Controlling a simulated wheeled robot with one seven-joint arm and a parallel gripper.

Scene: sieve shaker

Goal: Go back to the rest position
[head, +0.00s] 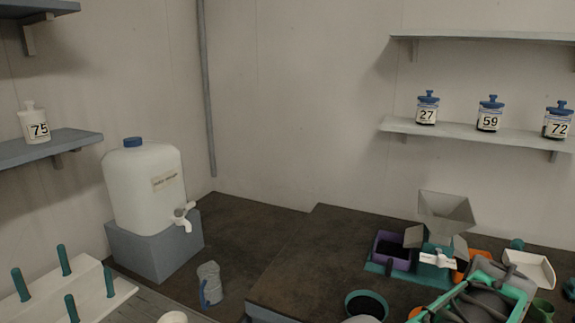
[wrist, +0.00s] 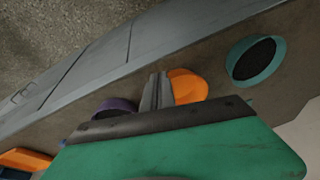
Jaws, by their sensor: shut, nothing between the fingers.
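My gripper (wrist: 158,80) shows in the wrist view as two grey fingers pressed together, with nothing between them. Its green body and dark edge fill the lower part of that view. An orange object (wrist: 188,85) lies just right of the fingers in the picture, and a purple rounded object (wrist: 113,107) shows to their left. I cannot tell that the fingers touch either one. In the head view, a green and dark framed shape (head: 485,292) sits at the lower right; I cannot tell whether it is part of my arm.
A teal bowl with dark contents (head: 366,304) also shows in the wrist view (wrist: 234,66). A hopper (head: 446,208), purple bin (head: 393,250) and white scoop (head: 532,268) crowd the right bench. A water container (head: 145,190) stands left. The bench's middle (head: 305,265) is clear.

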